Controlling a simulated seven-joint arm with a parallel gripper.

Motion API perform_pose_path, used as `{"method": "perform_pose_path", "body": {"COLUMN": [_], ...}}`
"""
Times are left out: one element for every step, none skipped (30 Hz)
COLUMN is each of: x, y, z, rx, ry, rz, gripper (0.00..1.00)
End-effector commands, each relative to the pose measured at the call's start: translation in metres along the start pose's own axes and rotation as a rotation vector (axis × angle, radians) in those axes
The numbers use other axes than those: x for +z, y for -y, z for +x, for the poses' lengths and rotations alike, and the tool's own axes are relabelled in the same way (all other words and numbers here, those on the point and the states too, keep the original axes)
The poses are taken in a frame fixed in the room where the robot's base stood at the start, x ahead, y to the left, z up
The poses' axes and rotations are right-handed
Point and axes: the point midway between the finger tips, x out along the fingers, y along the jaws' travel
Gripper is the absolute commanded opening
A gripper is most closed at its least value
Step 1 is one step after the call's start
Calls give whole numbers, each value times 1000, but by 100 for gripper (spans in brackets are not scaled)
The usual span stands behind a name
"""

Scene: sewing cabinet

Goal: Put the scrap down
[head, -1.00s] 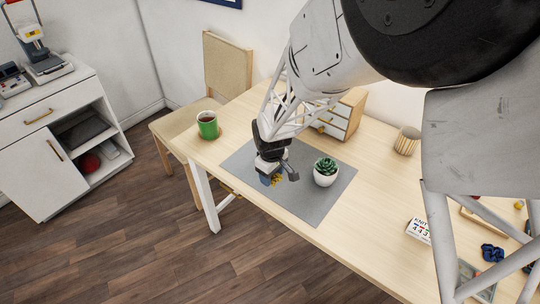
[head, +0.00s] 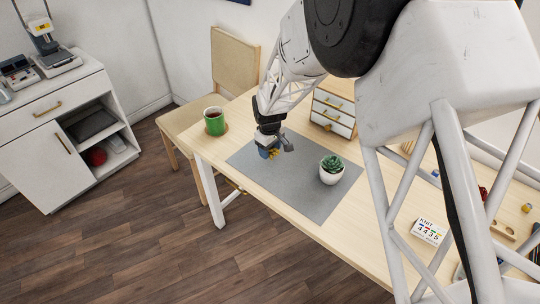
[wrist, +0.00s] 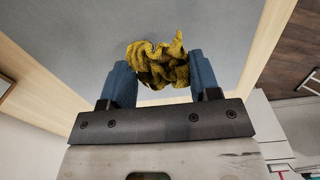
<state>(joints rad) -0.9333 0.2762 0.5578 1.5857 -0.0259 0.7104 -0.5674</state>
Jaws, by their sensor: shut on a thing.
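The scrap (wrist: 158,62) is a crumpled piece of mustard-yellow cloth. My gripper (wrist: 160,80) is shut on it, with the cloth bunched between its two blue fingers in the wrist view. In the head view my gripper (head: 270,152) is over the left part of the grey mat (head: 290,185), and a little of the yellow scrap shows at the fingertips. I cannot tell whether the scrap touches the mat.
A potted succulent (head: 331,171) stands on the mat to the right of my gripper. A small drawer cabinet (head: 333,108) is behind. The front of the mat is clear.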

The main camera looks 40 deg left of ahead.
Motion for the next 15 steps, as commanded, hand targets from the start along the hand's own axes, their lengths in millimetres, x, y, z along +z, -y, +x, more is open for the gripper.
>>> {"method": "perform_pose_path", "body": {"x": [0, 0, 0, 0, 0, 0, 0, 0, 0, 0, 0, 0, 0, 0, 0], "y": [0, 0, 0, 0, 0, 0, 0, 0, 0, 0, 0, 0, 0, 0, 0], "z": [0, 0, 0, 0, 0, 0, 0, 0, 1, 2, 4, 7, 10, 13, 17], "rx": [0, 0, 0, 0, 0, 0, 0, 0, 0, 0, 0, -1, -1, -1, -1], "ry": [0, 0, 0, 0, 0, 0, 0, 0, 0, 0, 1, 1, 2, 2, 1], "rz": [0, 0, 0, 0, 0, 0, 0, 0, 0, 0, 0, 0, 0, 0, 0], "gripper": [35, 35, 35, 35, 35, 35, 35, 35, 35, 35, 35, 35, 35, 35, 35]}}
